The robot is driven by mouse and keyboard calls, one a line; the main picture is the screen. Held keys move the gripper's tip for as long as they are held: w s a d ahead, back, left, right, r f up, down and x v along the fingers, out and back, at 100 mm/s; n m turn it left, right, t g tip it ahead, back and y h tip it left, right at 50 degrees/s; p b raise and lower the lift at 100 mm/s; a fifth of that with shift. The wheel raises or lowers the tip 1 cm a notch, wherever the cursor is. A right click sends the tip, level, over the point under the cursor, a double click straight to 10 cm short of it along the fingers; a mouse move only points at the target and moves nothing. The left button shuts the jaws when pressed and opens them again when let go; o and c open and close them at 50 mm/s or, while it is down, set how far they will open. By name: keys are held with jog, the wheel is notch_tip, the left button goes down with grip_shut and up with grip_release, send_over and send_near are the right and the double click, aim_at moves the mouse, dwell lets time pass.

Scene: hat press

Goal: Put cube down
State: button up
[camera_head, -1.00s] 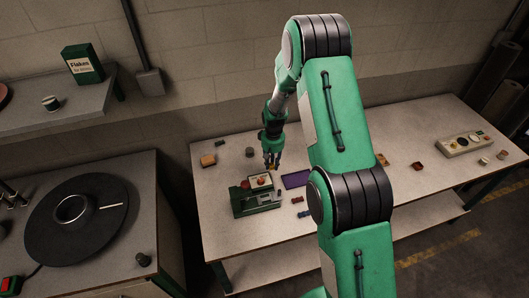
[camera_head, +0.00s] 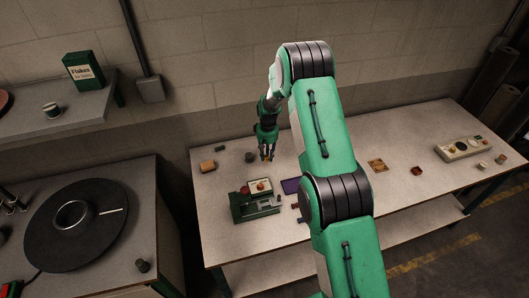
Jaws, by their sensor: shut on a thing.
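My gripper (camera_head: 267,156) hangs with its fingers down over the left part of the workbench, behind the green press. It is shut on the cube, of which only a small yellow-orange patch shows between the fingertips. I cannot tell how high the cube is above the table. The green press (camera_head: 243,209) has a pale top with a red knob and stands near the table's front left. A purple mat (camera_head: 290,186) lies to its right, partly hidden by my arm.
A tan block (camera_head: 207,165) and a dark cylinder (camera_head: 249,156) lie at the table's back left. An orange-brown plate (camera_head: 378,165), a dark red piece (camera_head: 417,170) and a control box (camera_head: 458,148) are to the right of my arm. The table's back left has free room.

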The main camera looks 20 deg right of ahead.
jog(key=shift+w+d+f, duration=0.15)
jog(key=shift+w, duration=1.45)
jog(key=shift+w+d+f, duration=0.1)
jog(key=shift+w, duration=1.5)
jog(key=shift+f+p, duration=0.45)
jog(key=shift+f, duration=1.35)
jog(key=shift+f, duration=0.2)
jog(key=o, duration=0.8)
jog(key=shift+o, duration=0.2)
jog(key=shift+r, duration=0.1)
jog(key=shift+r, duration=0.15)
notch_tip(320, 180, up, 12)
jog(key=b, duration=0.1)
